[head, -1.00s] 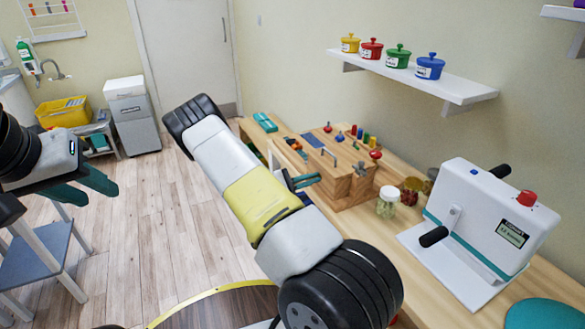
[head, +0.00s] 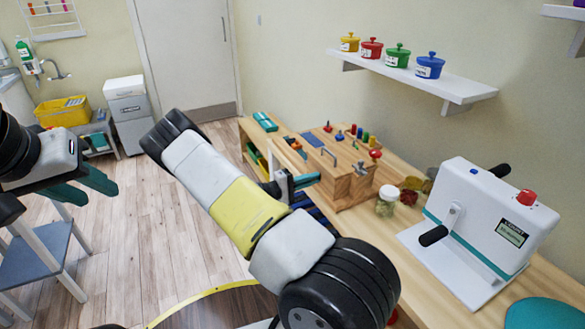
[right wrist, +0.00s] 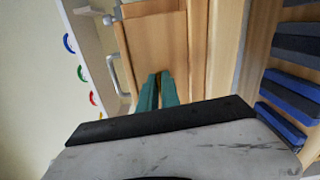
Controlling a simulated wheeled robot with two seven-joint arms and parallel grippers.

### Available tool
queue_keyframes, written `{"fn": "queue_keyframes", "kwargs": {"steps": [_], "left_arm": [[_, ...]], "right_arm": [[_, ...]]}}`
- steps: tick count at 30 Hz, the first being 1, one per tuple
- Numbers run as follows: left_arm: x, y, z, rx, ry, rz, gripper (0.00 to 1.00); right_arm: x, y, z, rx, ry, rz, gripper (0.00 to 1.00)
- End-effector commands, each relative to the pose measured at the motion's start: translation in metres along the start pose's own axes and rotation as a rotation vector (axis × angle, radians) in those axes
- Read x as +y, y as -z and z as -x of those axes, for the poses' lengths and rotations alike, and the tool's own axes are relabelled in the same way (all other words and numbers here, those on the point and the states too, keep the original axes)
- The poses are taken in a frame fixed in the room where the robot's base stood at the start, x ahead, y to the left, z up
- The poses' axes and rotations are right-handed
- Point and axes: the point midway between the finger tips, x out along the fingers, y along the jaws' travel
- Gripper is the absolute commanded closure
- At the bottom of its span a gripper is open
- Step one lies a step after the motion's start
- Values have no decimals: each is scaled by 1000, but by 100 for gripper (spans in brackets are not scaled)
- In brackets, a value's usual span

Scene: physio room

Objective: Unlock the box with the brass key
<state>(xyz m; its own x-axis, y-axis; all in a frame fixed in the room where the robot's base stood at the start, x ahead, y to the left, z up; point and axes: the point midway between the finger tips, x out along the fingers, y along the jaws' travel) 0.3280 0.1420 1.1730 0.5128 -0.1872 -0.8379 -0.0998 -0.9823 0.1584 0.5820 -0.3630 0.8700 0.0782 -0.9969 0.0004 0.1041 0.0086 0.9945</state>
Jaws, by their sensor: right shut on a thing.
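The wooden box (head: 350,190) stands on the bench, with coloured pegs and metal fittings on top. In the head view my right gripper (head: 308,180) is at its left side, with teal fingers pointing towards it. In the right wrist view the gripper (right wrist: 158,82) is shut, its fingertips close to a wooden panel (right wrist: 160,45). A small brass-coloured bit, seemingly the brass key (right wrist: 158,74), shows between the tips; the rest is hidden. I cannot tell whether it touches the box or a lock. My left gripper (head: 92,187) is open and empty, over the floor at far left.
A glass jar (head: 387,201) stands right of the box, and a white crank machine (head: 490,220) farther right. A shelf (head: 430,88) with coloured pots hangs above. Blue slats (right wrist: 290,95) show at right in the right wrist view. A grey stool (head: 45,255) stands at left.

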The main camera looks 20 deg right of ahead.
Motion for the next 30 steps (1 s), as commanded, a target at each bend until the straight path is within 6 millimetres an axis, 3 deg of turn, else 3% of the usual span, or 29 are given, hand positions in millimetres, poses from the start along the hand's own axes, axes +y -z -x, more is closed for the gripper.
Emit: {"fn": "queue_keyframes", "kwargs": {"steps": [21,24,30], "left_arm": [[0,0,0,0,0,0,64],[0,0,0,0,0,0,64],[0,0,0,0,0,0,64]], "right_arm": [[-2,0,1,1,3,-73,100],[-2,0,1,1,3,-73,75],[-1,0,0,1,1,-73,74]]}}
